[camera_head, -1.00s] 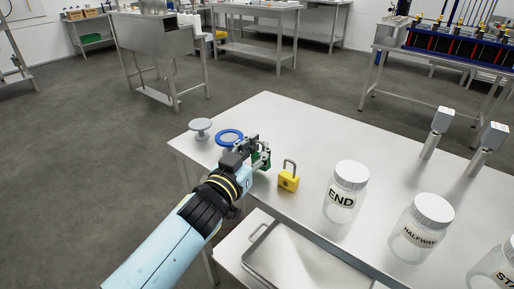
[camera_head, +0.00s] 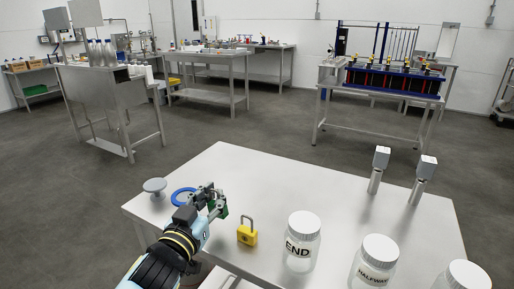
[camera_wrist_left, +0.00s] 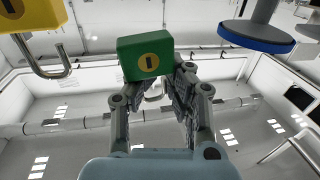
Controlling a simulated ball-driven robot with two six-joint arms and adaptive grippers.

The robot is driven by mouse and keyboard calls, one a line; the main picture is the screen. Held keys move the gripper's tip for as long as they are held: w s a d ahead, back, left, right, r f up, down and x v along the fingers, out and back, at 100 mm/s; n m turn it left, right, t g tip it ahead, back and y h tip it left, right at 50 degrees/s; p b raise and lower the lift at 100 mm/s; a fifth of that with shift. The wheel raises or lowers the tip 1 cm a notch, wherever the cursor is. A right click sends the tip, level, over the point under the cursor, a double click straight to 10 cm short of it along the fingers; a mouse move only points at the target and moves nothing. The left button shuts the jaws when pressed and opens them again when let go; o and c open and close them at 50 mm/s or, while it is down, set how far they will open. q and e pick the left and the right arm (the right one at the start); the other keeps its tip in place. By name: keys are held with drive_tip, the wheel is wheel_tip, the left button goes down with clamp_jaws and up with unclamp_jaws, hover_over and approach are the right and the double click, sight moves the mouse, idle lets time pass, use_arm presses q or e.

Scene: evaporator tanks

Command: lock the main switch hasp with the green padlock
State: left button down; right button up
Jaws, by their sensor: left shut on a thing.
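My left gripper (camera_head: 212,203) is shut on the green padlock (camera_head: 224,211) at the near left part of the steel table. In the left wrist view the padlock's green body (camera_wrist_left: 145,57) with a yellow round keyhole plate sits between the fingertips (camera_wrist_left: 150,80); its shackle is mostly hidden. A yellow padlock (camera_head: 247,234) stands upright just to the right of the gripper, apart from it. It also shows in the left wrist view (camera_wrist_left: 32,38). My right gripper is not in view. I cannot make out the main switch hasp.
Jars labelled END (camera_head: 303,243) and HALFWAY (camera_head: 374,262) stand to the right. Open floor lies beyond.

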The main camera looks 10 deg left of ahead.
use_arm(q)
drive_tip(key=shift+f, duration=0.1)
drive_tip(key=shift+f+b, duration=0.8)
drive_tip(key=shift+b, duration=0.5)
drive_tip(key=shift+a+f+m+b, duration=0.1)
drive_tip(key=shift+f+m+b, duration=0.4)
drive_tip(key=shift+f+b, duration=0.6)
drive_tip(key=shift+b, duration=0.55)
drive_tip(key=c, duration=1.3)
unclamp_jaws()
drive_tip(key=shift+s, duration=0.1)
